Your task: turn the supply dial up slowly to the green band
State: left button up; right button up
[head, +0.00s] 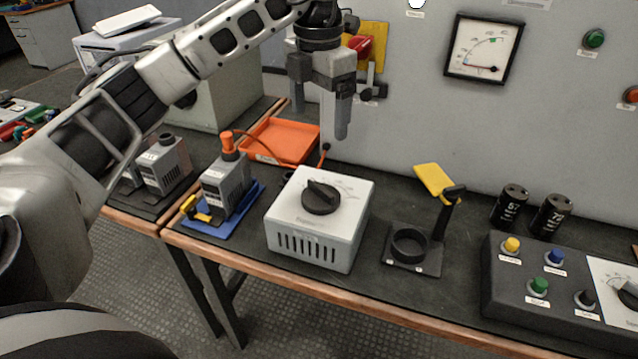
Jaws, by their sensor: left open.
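The supply unit (312,247) is a white box with vents on its front, standing on the bench. Its black dial (321,197) sits on the sloping top face with a printed scale around it. My left gripper (342,130) is above and behind the supply unit, pointing down, open and apart from the dial. Nothing shows between its fingers. My right gripper is not in view.
An orange tray (281,141) lies behind the supply unit. A grey device on a blue base (226,187) stands to its left. A black ring stand (412,248) and a button console (560,280) are to its right. Two black capacitors (510,206) stand near the wall panel.

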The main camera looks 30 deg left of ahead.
aim_at(319, 188)
pick_arm(q)
notch_tip(319, 188, down, 16)
jog(key=shift+r+b, duration=0.25)
jog(key=shift+b, duration=0.15)
jog(key=c, duration=1)
